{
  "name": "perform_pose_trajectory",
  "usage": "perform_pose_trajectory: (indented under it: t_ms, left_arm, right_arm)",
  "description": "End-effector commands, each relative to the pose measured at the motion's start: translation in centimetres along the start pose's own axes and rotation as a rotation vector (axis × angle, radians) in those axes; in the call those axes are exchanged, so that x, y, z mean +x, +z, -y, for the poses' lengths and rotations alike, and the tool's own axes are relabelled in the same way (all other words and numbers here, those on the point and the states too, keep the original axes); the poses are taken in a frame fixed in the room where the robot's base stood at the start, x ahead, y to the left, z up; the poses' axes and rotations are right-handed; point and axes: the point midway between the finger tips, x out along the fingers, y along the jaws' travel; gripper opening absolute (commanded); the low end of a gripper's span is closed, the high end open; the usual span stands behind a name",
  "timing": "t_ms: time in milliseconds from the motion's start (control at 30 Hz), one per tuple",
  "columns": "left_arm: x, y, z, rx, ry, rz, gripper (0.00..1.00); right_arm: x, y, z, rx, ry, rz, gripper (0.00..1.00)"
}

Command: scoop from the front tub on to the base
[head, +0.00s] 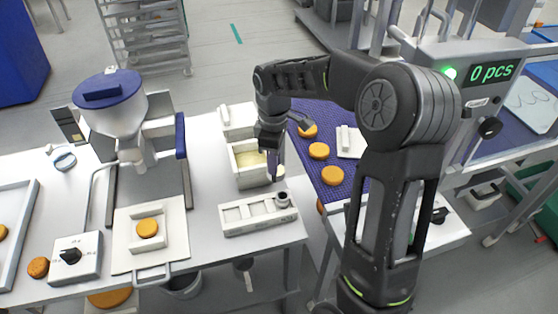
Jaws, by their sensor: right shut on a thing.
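The front tub (240,178) is a white box with pale yellow filling (250,159), left of centre on the white table. My right gripper (271,147) points down at the tub's right side, shut on a slim purplish-grey tool (275,168), likely the scoop. The tool's lower end is at the tub's right wall; whether it is in the filling cannot be told. The base, a round orange-brown biscuit (147,228), lies in a white square holder (133,245) at the left. No filling shows on it. My left gripper is not in view.
A second white tub (228,122) stands behind. A white slotted rack (240,222) with a dark round-topped item (282,199) is in front. A hopper machine (117,115) stands at the left.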

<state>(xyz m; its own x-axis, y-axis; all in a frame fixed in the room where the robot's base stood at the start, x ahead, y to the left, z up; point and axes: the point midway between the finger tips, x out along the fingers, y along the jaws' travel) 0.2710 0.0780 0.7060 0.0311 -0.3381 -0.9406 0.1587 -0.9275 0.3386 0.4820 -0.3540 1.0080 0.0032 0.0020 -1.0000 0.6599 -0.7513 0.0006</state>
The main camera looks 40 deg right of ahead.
Motion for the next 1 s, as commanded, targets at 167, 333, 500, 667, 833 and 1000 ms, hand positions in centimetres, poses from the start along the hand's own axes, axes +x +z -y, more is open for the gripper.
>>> perform_pose_trajectory:
  t_ms: [167, 333, 500, 667, 833, 1000]
  left_arm:
    - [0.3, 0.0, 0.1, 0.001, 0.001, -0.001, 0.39]
    - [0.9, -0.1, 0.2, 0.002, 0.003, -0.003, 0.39]
    - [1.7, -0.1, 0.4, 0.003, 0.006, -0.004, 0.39]
    - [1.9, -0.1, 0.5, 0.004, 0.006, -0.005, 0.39]
    - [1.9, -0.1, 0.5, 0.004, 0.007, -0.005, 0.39]
    - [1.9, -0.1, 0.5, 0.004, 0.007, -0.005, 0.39]
  right_arm:
    - [0.5, -1.8, 0.6, 0.242, -0.001, -0.002, 0.0]
    - [1.7, -5.6, 2.5, 0.554, -0.005, -0.002, 0.0]
    - [3.1, -11.1, 6.2, 0.736, -0.004, 0.002, 0.0]
    - [3.5, -13.3, 8.3, 0.728, 0.0, 0.003, 0.0]
    - [3.5, -13.7, 8.8, 0.721, 0.001, 0.003, 0.0]
    - [3.4, -13.7, 8.7, 0.721, 0.001, 0.003, 0.0]
